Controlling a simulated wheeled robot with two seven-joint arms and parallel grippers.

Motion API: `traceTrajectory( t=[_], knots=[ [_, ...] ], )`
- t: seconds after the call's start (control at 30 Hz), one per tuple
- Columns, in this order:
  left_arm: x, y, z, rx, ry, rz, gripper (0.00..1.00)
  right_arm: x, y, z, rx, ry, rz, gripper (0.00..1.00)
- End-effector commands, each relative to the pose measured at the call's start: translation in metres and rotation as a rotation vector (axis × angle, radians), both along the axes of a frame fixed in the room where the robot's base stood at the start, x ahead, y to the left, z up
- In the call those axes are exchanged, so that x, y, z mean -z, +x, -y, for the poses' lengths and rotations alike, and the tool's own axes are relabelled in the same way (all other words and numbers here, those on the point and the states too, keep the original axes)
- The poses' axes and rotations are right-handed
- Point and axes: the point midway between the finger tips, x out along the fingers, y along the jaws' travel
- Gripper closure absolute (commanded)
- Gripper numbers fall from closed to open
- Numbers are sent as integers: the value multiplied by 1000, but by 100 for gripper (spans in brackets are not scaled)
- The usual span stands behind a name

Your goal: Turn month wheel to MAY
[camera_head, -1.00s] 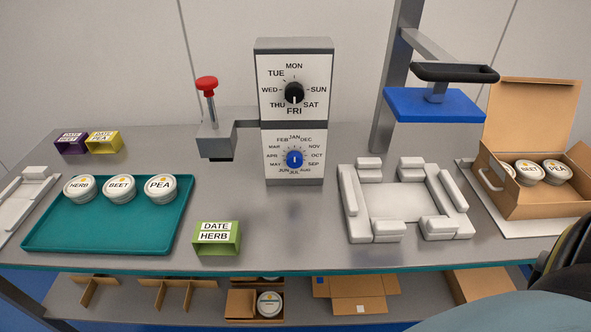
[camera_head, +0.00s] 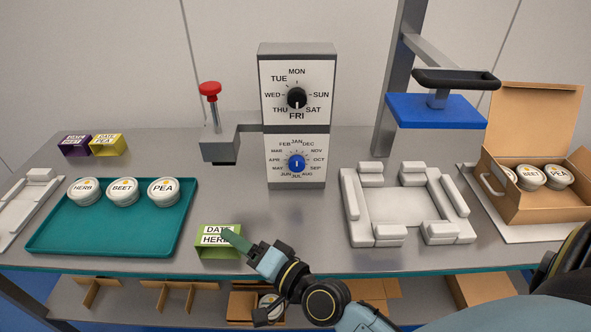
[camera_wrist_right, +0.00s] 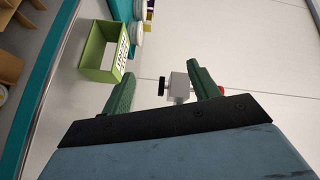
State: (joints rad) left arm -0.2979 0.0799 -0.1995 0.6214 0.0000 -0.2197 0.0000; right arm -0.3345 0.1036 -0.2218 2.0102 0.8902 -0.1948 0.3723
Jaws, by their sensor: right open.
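The month wheel is a blue knob (camera_head: 296,163) on the lower white dial of the grey date stamp tower (camera_head: 297,115). A white mark on the knob stands about upright, near JAN and JUL; which end points is too small to tell. MAY is at the lower left of the dial. A black day knob (camera_head: 296,98) sits above, its white mark toward FRI. My right gripper (camera_head: 228,240) is in front of the green DATE HERB block (camera_head: 217,252), below and left of the dial. In the right wrist view its green fingers (camera_wrist_right: 160,90) are apart and empty.
A red-topped stamp lever (camera_head: 210,90) stands left of the tower. A teal tray (camera_head: 110,225) with HERB, BEET and PEA tubs lies left. A white fixture (camera_head: 405,205) and a blue press plate (camera_head: 437,110) are right. The bench before the tower is clear.

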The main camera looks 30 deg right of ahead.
Motion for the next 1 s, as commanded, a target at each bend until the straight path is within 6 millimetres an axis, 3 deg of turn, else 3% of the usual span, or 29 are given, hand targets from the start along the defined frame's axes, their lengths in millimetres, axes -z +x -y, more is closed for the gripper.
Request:
traceTrajectory(
  t=[0.1, 0.17, 0.4, 0.5, 0.73, 1.0],
  knots=[
    [0, -2, 0, 0, 1, -3, 64, -25, 24, 29, 183, 326, 66, 40],
    [0, -3, -1, 0, 1, -4, 64, -31, 33, 49, 285, 488, 90, 40],
    [-1, -3, -1, -1, 1, -5, 64, -14, 44, 120, 667, 976, 124, 40],
    [-1, -3, -1, -1, 1, -5, 64, -2, 42, 136, 774, 1082, 123, 40],
    [-1, -3, -1, 0, 1, -5, 64, 9, 45, 151, 862, 1159, 124, 40],
    [-3, -3, -1, 0, 1, -5, 64, 7, 87, 178, 860, 1154, 128, 40]
  ],
)
